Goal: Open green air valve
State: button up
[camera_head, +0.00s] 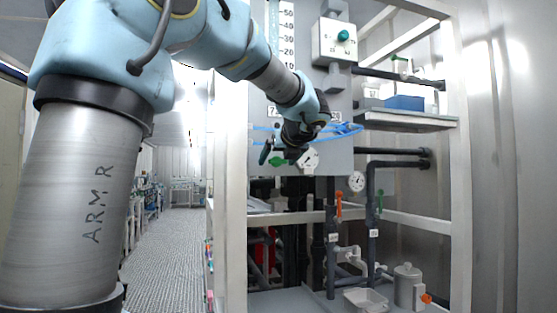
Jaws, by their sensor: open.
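A small green valve handle (277,161) shows low on the grey panel, just beside and below my gripper's dark fingers. It is most likely the green air valve. My gripper (283,152) is open, in front of the lower panel, with one dark finger to the left of the green handle. I cannot tell whether it touches the handle. The gripper's black body hides part of the panel and the valve's mounting.
A white gauge (309,160) sits close to the right of the gripper, with blue air tubing (345,129) above it. Dark pipes carry an orange handle (339,206) and another green handle (380,201). A white frame post (231,200) stands left.

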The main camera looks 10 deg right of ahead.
jog(key=shift+c, duration=0.3)
jog(key=c, duration=1.3)
